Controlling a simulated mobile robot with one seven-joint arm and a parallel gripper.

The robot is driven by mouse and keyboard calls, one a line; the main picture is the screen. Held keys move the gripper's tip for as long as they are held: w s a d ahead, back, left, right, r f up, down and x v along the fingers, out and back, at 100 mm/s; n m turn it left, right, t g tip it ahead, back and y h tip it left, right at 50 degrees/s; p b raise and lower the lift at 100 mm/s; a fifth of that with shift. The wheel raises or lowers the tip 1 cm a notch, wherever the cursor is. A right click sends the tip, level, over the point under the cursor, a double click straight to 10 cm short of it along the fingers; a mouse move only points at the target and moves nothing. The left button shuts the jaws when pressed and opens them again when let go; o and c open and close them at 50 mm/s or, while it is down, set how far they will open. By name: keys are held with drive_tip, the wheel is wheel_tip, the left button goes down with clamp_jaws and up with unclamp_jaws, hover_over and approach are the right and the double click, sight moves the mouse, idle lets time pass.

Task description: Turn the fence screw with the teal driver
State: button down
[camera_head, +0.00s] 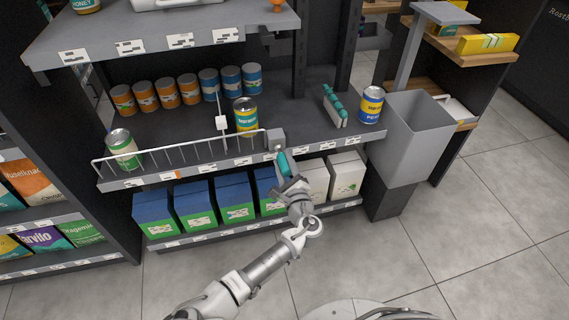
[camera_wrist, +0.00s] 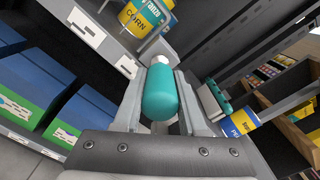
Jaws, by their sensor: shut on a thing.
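My gripper (camera_head: 287,178) is shut on the teal driver (camera_head: 283,162) at the front edge of the middle shelf. In the wrist view the driver's rounded teal handle (camera_wrist: 160,95) lies between the two fingers, its far end pointing at the shelf front. The white wire fence (camera_head: 180,153) runs along the shelf edge and ends on the right at a small grey block (camera_head: 276,139), just beyond the driver. The fence screw itself is not visible. I cannot tell whether the driver's tip touches it.
A teal-topped rack (camera_head: 335,106) and a blue-and-yellow can (camera_head: 371,105) stand right. A grey bin (camera_head: 412,140) stands right.

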drive_tip(key=shift+m, duration=0.5)
drive_tip(key=shift+m, duration=0.5)
drive_tip(key=shift+m, duration=0.4)
